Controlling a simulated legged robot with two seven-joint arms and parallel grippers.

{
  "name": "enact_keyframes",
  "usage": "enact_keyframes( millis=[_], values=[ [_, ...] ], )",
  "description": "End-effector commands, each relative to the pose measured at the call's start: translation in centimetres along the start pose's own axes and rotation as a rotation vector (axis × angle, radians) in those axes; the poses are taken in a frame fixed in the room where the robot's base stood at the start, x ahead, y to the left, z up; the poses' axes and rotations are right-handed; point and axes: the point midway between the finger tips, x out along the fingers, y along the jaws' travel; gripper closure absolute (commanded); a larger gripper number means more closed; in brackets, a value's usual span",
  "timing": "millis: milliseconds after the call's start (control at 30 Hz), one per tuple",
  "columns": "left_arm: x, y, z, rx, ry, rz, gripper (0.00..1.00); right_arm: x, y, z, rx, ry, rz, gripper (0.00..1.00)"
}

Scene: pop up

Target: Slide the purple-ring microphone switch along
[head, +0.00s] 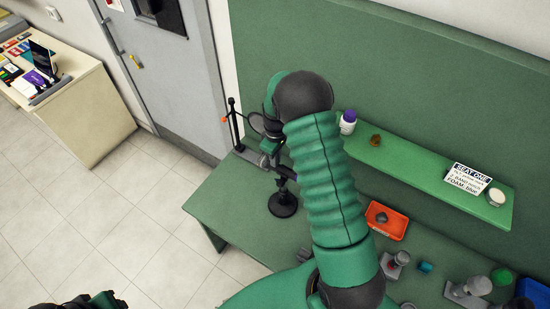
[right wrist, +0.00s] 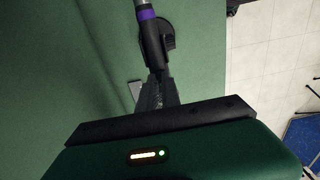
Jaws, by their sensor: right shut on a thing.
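The microphone with the purple ring (right wrist: 147,14) shows at the top of the right wrist view. Its dark body (right wrist: 152,45) runs down from the ring to my fingers, and a black round base (right wrist: 158,32) is behind it. My right gripper (right wrist: 158,92) is shut on the microphone's dark body, below the ring. The switch itself is not distinguishable. In the head view my right gripper (head: 278,166) is above the black round base (head: 283,204) on the green table, partly hidden by my arm. Part of my left arm's end (head: 78,301) shows at the lower left edge; its fingers are unclear.
A black stand (head: 235,125) is at the table's left back. A green shelf (head: 415,175) carries a purple-capped bottle (head: 348,121), a sign (head: 467,179) and a jar (head: 496,197). An orange tray (head: 386,222) lies right of my arm. The table's left front is clear.

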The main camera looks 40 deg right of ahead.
Motion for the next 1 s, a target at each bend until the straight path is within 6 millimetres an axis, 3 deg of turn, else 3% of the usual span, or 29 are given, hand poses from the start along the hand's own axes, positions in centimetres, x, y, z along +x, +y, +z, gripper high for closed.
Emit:
enact_keyframes(
  millis=[900, 933, 1000],
  values=[
    [0.1, 0.0, 0.0, 0.000, 0.000, 0.000, 0.64, 0.1, 0.2, -1.0, 0.001, -0.002, 0.004, 1.00],
    [0.1, 0.0, 0.0, 0.000, 0.000, 0.000, 0.64, 0.1, 0.2, -1.0, 0.001, -0.002, 0.004, 0.90],
    [0.1, 0.0, 0.0, 0.000, 0.000, 0.000, 0.64, 0.1, 0.2, -1.0, 0.001, -0.002, 0.004, 0.81]
  ],
)
